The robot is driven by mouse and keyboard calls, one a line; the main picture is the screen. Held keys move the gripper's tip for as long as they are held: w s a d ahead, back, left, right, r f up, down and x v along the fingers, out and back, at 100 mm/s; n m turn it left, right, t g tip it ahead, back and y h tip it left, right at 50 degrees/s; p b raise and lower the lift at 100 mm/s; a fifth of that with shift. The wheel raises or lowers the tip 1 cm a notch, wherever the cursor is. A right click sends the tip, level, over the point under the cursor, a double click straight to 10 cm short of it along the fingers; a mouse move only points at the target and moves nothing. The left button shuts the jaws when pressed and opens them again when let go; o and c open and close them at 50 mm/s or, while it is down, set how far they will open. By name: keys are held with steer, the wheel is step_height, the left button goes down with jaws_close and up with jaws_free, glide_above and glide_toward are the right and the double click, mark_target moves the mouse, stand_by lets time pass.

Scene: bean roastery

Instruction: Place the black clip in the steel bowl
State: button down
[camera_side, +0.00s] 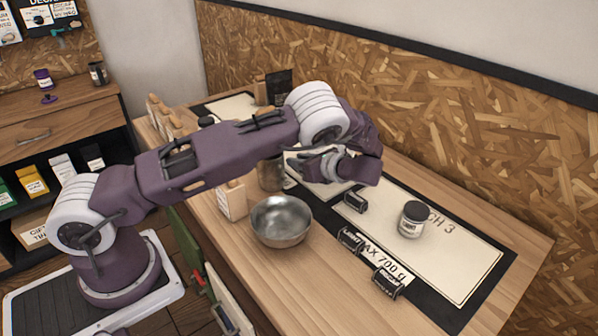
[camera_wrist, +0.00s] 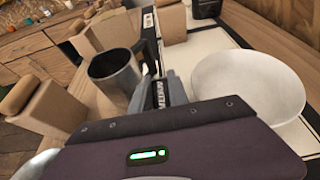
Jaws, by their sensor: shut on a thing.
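The steel bowl (camera_side: 281,222) stands open and upright near the table's front edge in the side view. It looks empty. A grey curve at the lower left of the wrist view may be its rim. My gripper (camera_wrist: 160,92) is shut on a small dark piece with white lettering, which appears to be the black clip (camera_wrist: 155,94). Most of the clip is hidden by the fingers and the wrist housing. In the side view my wrist hides the fingertips; it is behind and right of the steel bowl, over the table's middle.
A steel pitcher (camera_wrist: 117,76) stands left of my fingers and a white bowl (camera_wrist: 248,86) right of them. Small black labelled pieces (camera_side: 388,282) and a dark jar (camera_side: 414,219) are right of the steel bowl.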

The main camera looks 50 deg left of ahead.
mark_target(299, 182)
steer(key=shift+f, duration=1.9)
steer(key=c, duration=1.5)
jaws_free()
steer(key=shift+f, duration=0.1)
steer(key=shift+c, duration=0.2)
